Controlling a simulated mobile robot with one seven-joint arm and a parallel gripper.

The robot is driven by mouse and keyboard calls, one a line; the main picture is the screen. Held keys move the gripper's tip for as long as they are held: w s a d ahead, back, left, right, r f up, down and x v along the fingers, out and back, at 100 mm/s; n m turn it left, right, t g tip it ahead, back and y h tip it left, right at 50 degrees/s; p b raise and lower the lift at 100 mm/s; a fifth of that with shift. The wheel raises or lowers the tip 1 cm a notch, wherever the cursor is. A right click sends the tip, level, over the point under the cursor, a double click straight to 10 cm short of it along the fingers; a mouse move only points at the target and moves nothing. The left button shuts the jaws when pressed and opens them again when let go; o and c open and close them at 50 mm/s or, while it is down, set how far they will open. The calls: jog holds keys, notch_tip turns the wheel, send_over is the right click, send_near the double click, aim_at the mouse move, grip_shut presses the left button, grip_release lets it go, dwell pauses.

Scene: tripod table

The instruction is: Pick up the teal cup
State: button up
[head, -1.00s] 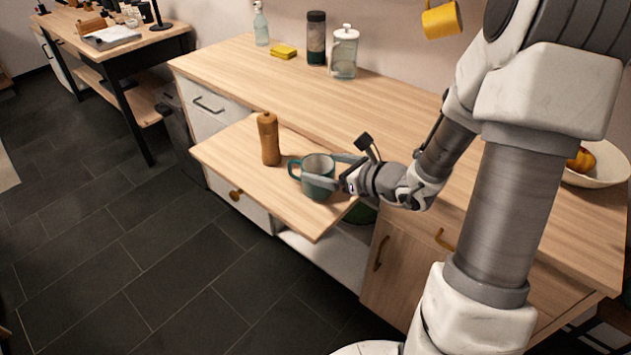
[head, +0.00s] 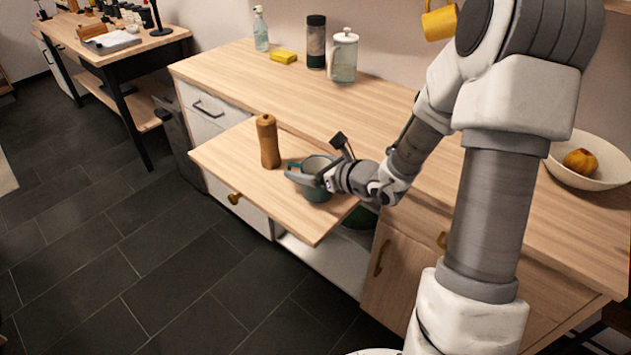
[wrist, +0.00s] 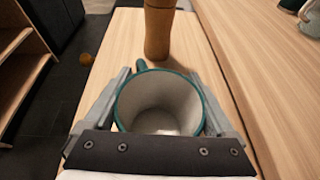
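The teal cup (head: 317,194), with a pale inside, stands upright on the pulled-out wooden board (head: 222,160). In the wrist view the cup (wrist: 160,102) sits between the two fingers of my gripper (wrist: 158,73), its handle pointing away from the palm, toward the fingertips. My gripper (head: 304,170) is open around the cup near its rim, one finger on each side. The fingers are close to the cup's walls; contact is hard to tell. The near finger hides part of the cup in the head view.
A wooden pepper mill (head: 268,142) stands on the board just beyond the cup's handle side. The counter (head: 400,112) lies behind and right of the board. A jar (head: 343,56), bottle (head: 316,42) and yellow sponge (head: 284,57) stand far back.

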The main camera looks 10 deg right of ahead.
jog(key=c, duration=0.7)
jog(key=shift+r+p, duration=0.3)
jog(key=shift+r, duration=0.35)
notch_tip(320, 180, up, 3)
jog(key=shift+p, duration=0.6)
jog(key=s+d+r+p, duration=0.1)
jog(key=d+r, duration=0.1)
jog(key=d, duration=0.1)
jog(key=s+d+r+p, duration=0.1)
jog(key=s+d+r, duration=0.1)
jog(key=d, duration=0.2)
jog(key=s+d+r+p, duration=0.1)
jog(key=s+d+r, duration=0.1)
jog(key=d, duration=0.1)
jog(key=shift+s+d+r, duration=0.15)
jog(key=shift+s+r, duration=0.1)
jog(key=shift+r, duration=0.1)
